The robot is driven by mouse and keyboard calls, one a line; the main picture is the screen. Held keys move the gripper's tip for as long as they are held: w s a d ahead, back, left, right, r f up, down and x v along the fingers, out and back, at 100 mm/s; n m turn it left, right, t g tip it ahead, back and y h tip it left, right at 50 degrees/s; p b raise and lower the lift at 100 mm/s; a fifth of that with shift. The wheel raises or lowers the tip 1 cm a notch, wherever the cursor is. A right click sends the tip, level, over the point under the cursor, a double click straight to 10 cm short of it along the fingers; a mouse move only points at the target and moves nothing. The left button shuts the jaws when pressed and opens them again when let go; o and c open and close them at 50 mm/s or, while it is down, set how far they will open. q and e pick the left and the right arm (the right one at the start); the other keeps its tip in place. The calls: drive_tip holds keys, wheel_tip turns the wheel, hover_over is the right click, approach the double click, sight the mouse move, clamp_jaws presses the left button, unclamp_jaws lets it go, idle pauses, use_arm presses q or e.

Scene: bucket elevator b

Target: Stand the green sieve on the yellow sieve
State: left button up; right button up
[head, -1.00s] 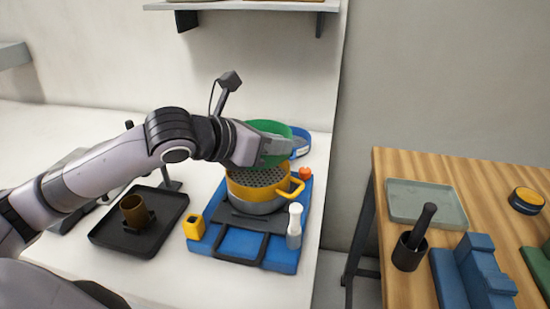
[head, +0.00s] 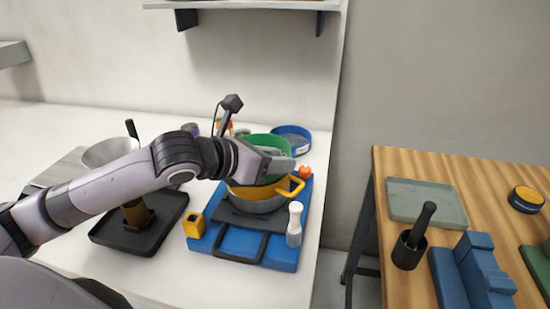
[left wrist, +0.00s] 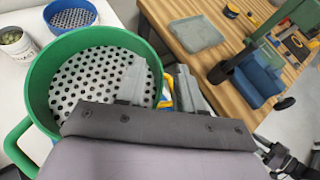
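The yellow sieve's handle (head: 291,187) sticks out to the right. My left gripper (head: 284,160) is at the green sieve's right side. In the left wrist view its fingers (left wrist: 160,78) straddle the green rim, one inside and one outside, with a visible gap. My right gripper is not in view.
A blue sieve (head: 291,136) stands behind. The yellow sieve stands on a blue base (head: 227,246) with a white bottle (head: 295,222) and a small yellow block (head: 194,222). A black tray (head: 135,234) is left; a wooden table (head: 388,168) is right.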

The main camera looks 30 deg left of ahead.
use_arm(q)
drive_tip(key=shift+r, duration=0.35)
drive_tip(key=shift+s+a+r, duration=0.1)
drive_tip(key=shift+s+a, duration=0.2)
drive_tip(key=shift+s, duration=0.2)
drive_tip(key=b+v, duration=0.4)
drive_tip(key=v, duration=0.6)
drive_tip(key=shift+s+b, duration=0.25)
drive_tip(key=shift+b, duration=0.15)
drive_tip(key=shift+a+r, duration=0.1)
drive_tip(key=shift+r, duration=0.15)
drive_tip(key=shift+s, duration=0.15)
